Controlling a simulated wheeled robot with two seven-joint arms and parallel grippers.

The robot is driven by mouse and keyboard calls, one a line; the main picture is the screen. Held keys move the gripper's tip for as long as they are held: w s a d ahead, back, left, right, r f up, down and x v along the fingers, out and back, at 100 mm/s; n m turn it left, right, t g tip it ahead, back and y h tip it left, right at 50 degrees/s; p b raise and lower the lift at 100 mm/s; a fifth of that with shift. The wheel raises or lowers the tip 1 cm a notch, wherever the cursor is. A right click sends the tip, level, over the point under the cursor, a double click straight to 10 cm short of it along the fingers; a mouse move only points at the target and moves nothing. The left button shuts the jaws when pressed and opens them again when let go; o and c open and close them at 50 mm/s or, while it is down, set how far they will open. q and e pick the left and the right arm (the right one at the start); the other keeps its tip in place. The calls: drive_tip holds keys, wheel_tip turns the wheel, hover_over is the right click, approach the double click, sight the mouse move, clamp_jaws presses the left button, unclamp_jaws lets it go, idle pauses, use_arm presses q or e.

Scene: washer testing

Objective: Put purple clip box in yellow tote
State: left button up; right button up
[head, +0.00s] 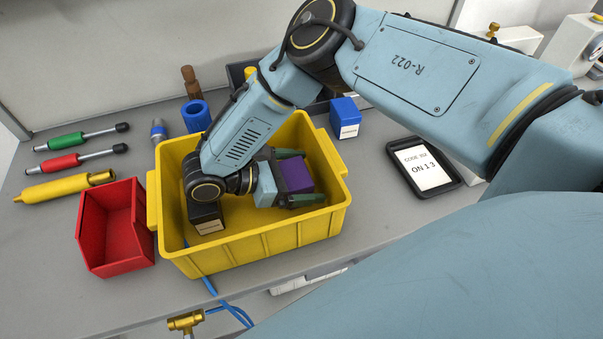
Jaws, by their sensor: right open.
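The yellow tote (240,244) stands on the grey bench, open at the top. The purple clip box (294,177) is inside the tote, toward its right side. My right gripper (299,177) reaches down into the tote, with its dark green fingers on either side of the purple box. The jaws are open; whether a finger touches the box I cannot tell. A black box with a white label (207,220) is also in the tote at the left, partly hidden by my right arm. My left gripper does not show.
A red bin (114,228) stands just left of the tote. A blue labelled box (345,118) and a black framed sign (424,168) are to the right. Green (80,137), red (78,160) and yellow (62,187) tools lie at the left. A blue cylinder (196,115) stands behind the tote.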

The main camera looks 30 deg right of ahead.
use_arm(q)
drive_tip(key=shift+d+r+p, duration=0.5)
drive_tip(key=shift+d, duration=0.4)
use_arm(e)
drive_tip(key=v, duration=1.2)
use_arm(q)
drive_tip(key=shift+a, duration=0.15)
use_arm(e)
drive_tip(key=shift+r, duration=0.1)
